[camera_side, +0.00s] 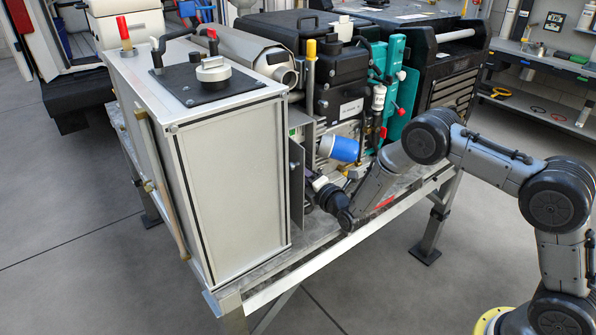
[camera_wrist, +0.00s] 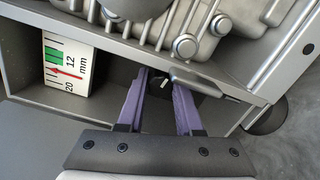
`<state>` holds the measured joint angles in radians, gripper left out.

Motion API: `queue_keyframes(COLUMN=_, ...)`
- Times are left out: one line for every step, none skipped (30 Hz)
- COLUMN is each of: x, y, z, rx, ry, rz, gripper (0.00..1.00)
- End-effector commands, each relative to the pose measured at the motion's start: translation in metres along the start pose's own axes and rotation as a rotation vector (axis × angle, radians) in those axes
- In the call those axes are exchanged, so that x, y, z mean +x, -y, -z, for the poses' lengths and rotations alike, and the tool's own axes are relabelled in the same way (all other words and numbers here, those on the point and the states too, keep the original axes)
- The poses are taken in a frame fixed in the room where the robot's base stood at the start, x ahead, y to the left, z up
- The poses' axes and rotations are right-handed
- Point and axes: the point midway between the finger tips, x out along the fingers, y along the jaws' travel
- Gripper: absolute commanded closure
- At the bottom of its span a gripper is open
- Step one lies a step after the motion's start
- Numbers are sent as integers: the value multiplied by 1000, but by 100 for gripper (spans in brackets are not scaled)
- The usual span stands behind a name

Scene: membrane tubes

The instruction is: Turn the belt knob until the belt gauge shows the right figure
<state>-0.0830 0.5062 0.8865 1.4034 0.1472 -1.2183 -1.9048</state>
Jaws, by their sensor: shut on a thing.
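The belt gauge (camera_wrist: 68,62) is a white plate at the left of the wrist view, marked 12, 20 and mm. It has a green band and a red pointer, which lies by the band's lower edge; the exact figure cannot be read. My gripper (camera_wrist: 162,82) reaches into a grey recess with its two purple fingers, right of the gauge. Between the fingertips is the dark belt knob (camera_wrist: 165,86) with a small white mark, and the fingers are shut on it. In the side view my gripper (camera_side: 314,183) is low at the engine's front; the knob is hidden there.
A metal ribbed housing (camera_wrist: 185,25) lies just above the recess. A dark lever-like bar (camera_wrist: 205,85) runs close to the right finger. In the side view, a tall grey cabinet (camera_side: 235,185) stands close left of my gripper, and a blue cylinder (camera_side: 339,148) sits just above it.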

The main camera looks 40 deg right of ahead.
Motion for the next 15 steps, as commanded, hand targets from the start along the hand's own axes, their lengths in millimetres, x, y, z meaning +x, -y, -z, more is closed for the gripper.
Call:
queue_keyframes(x=-1, y=2, z=0, rx=39, ry=-2, rz=6, gripper=100)
queue_keyframes(x=-1, y=2, z=0, rx=66, ry=-2, rz=7, gripper=100)
queue_keyframes(x=-1, y=2, z=0, rx=103, ry=-3, rz=9, gripper=100)
queue_keyframes(x=-1, y=1, z=0, rx=130, ry=-4, rz=10, gripper=100)
queue_keyframes(x=-1, y=1, z=0, rx=158, ry=-4, rz=11, gripper=100)
queue_keyframes(x=-1, y=1, z=0, rx=196, ry=-5, rz=13, gripper=100)
queue_keyframes(x=-1, y=1, z=0, rx=223, ry=-6, rz=14, gripper=100)
queue_keyframes(x=-1, y=1, z=0, rx=250, ry=-7, rz=16, gripper=100)
queue_keyframes(x=-1, y=1, z=0, rx=287, ry=-8, rz=18, gripper=100)
queue_keyframes(x=-1, y=1, z=0, rx=313, ry=-9, rz=19, gripper=100)
queue_keyframes(x=-1, y=1, z=0, rx=339, ry=-9, rz=21, gripper=100)
queue_keyframes(x=-1, y=1, z=0, rx=373, ry=-10, rz=23, gripper=100)
queue_keyframes(x=-1, y=1, z=0, rx=397, ry=-11, rz=24, gripper=100)
queue_keyframes(x=-1, y=2, z=0, rx=421, ry=-12, rz=25, gripper=100)
queue_keyframes(x=-1, y=2, z=1, rx=452, ry=-13, rz=27, gripper=100)
